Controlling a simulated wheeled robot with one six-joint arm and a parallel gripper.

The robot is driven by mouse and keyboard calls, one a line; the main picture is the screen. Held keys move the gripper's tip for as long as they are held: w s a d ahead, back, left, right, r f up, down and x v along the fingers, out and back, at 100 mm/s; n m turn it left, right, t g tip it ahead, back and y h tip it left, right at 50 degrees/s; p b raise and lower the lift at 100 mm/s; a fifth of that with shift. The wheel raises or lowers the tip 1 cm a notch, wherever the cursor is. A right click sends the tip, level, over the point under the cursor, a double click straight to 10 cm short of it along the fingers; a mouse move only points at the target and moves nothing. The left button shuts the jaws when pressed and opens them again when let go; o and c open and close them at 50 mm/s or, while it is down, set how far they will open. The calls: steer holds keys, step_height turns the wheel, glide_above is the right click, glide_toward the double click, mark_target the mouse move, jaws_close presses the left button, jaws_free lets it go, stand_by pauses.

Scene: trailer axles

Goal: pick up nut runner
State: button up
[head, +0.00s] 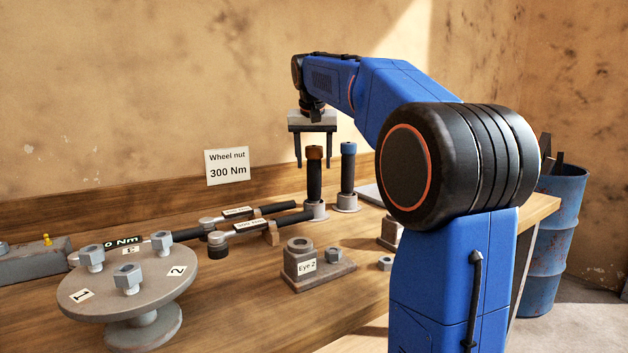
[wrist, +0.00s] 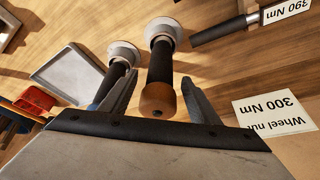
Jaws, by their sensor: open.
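Two upright tools with black grips stand in grey round bases at the back of the bench. One has a brown cap (head: 314,180) and the other a blue cap (head: 348,172); which is the nut runner I cannot tell. My gripper (head: 313,164) is open, pointing down over the brown-capped tool. In the wrist view, the brown-capped tool (wrist: 160,72) shows between the open fingers (wrist: 159,78), with the cap close to the gripper body. The blue-capped tool (wrist: 116,74) stands outside the left finger, which partly hides it.
Two torque wrenches (head: 264,226) lie on a rest left of the tools. A round plate with numbered bolts (head: 130,288) and the "Eye 2" block (head: 316,272) are in front. A "Wheel nut 300 Nm" sign (head: 227,167) is behind. A grey tray (wrist: 72,74) lies beside the blue-capped tool.

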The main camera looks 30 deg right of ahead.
mark_target(314, 173)
steer(key=shift+x, duration=2.7)
steer(key=shift+a, duration=0.1)
jaws_close()
